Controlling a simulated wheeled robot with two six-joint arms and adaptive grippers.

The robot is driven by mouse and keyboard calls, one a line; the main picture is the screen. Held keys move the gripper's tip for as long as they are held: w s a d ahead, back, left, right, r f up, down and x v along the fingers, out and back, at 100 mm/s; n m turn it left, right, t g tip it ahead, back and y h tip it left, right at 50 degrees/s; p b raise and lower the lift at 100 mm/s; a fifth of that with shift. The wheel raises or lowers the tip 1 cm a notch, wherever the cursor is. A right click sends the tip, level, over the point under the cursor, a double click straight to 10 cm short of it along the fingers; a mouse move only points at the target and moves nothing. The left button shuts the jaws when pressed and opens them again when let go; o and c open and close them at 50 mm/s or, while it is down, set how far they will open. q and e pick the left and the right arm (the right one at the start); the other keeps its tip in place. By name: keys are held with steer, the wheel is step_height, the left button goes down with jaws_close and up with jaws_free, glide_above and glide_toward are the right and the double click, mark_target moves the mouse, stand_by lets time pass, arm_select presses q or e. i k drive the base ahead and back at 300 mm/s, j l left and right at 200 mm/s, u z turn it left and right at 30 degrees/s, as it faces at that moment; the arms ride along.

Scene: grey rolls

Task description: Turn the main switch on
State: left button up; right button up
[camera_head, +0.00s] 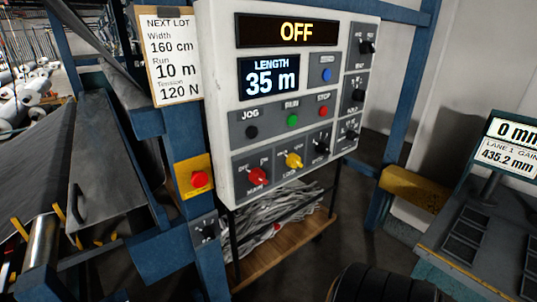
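The main switch (258,175) is a red rotary knob at the lower left of the white control panel (217,100). The word MAIN is under it, and small OFF and ON marks are above it. Its grip slants toward the upper left, on the OFF side, as far as I can tell at this size. The panel's top display (296,32) reads OFF in yellow. Neither of my grippers shows in the head view, and nothing is seen touching the switch.
A yellow knob (293,160) sits just right of the switch, with black knobs beyond. JOG, RUN and STOP buttons (293,120) are above. A red button on a yellow plate (199,179) is on the blue post at left. Space in front of the panel looks clear.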

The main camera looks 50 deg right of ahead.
mark_target(256, 176)
steer(key=z, duration=1.85)
